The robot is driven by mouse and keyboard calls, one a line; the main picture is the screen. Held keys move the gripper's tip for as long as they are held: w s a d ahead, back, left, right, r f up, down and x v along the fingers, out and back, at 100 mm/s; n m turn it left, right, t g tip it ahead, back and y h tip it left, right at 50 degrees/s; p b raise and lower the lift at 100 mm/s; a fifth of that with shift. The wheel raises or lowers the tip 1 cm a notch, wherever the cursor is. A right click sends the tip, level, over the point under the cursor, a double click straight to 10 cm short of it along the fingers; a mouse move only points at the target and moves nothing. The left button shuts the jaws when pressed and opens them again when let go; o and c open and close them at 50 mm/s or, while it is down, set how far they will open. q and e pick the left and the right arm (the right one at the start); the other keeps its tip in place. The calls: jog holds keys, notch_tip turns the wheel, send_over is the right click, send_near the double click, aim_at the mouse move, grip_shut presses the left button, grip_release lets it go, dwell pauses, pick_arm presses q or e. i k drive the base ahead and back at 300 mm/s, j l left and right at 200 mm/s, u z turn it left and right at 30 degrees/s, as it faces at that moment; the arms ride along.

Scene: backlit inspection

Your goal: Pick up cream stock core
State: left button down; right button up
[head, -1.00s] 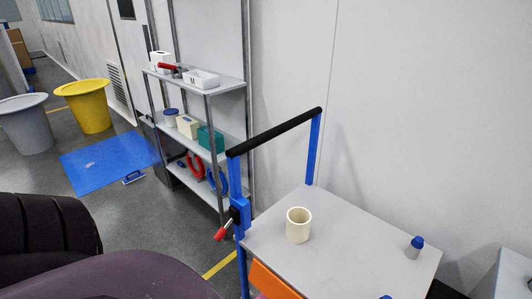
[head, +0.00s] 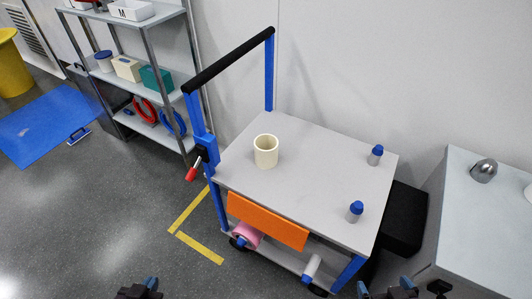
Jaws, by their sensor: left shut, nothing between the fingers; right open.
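The cream stock core (head: 265,152) is a short, hollow cream cylinder. It stands upright on the grey top of the blue-framed cart (head: 307,165), towards the left side near the handle. Only the tips of my grippers show at the bottom edge of the head view. My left gripper (head: 141,289) is shut and empty, low and to the left of the cart. My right gripper (head: 385,291) is open, at the cart's lower right. Both are well apart from the core.
Two blue-capped grey bottles (head: 376,155) stand on the cart's right side. A black-gripped handle (head: 230,60) rises at its left. An orange panel (head: 267,220) hangs in front. A shelf rack (head: 155,128) stands behind left, a grey cabinet (head: 465,225) at right.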

aim_at(266, 145)
jog(key=k+j+z, duration=0.1)
jog(key=j+z, duration=0.35)
jog(key=k+j+z, duration=0.15)
jog(key=j+z, duration=0.3)
